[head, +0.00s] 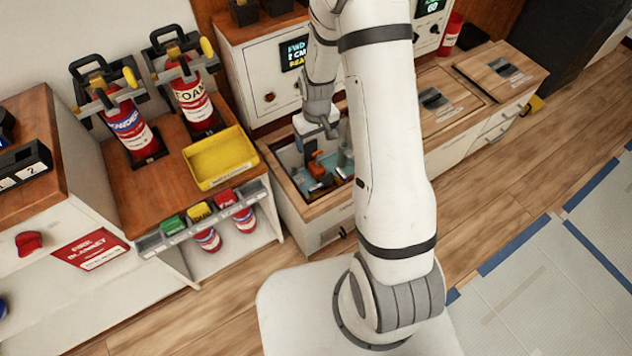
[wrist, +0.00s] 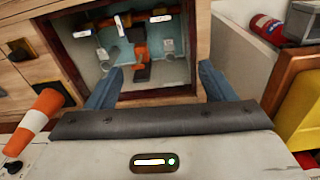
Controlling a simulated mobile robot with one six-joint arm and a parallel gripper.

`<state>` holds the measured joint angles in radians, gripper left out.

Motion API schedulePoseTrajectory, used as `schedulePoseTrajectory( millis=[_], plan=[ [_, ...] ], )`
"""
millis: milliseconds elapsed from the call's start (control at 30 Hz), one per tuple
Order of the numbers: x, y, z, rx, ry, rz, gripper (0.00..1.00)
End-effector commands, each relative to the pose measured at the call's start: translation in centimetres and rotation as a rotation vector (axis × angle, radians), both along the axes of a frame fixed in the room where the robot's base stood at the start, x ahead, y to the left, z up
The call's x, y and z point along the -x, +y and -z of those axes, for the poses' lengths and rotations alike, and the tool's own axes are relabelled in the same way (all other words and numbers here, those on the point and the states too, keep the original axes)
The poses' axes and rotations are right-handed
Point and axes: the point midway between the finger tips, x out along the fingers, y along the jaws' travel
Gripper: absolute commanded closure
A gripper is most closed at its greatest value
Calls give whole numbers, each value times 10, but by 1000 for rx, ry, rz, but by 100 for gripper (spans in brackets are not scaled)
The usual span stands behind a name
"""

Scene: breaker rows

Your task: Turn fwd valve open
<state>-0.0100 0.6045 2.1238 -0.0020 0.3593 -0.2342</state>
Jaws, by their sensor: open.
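An open compartment (head: 303,203) with a wooden rim and a teal-grey inside holds the valves, low behind my arm in the head view. An orange valve handle (head: 315,165) stands in it, and the orange handle (wrist: 140,48) also shows near the middle of the compartment in the wrist view. Small white labels (wrist: 160,18) sit around it, too small to read, so I cannot tell which valve is fwd. My gripper (wrist: 160,68) is open and empty, its two blue-grey fingers apart at the compartment's near edge, with the handle between and beyond them.
A yellow tray (head: 221,158) and red extinguishers (head: 192,95) stand on the wooden cabinet to the left. An orange-and-white cone (wrist: 38,112) is at the left in the wrist view. Wooden-topped drawers (head: 497,72) stand at right. The compartment's walls surround the valves.

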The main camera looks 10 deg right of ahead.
Motion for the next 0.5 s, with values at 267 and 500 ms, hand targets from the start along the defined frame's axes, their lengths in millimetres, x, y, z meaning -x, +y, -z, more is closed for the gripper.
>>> schedulePoseTrajectory(
  millis=[267, 500],
  plan=[
    [-3, -1, 139, 2, 48, -56, 24],
    [-1, -1, 176, 2, 55, -71, 24]
  ],
)
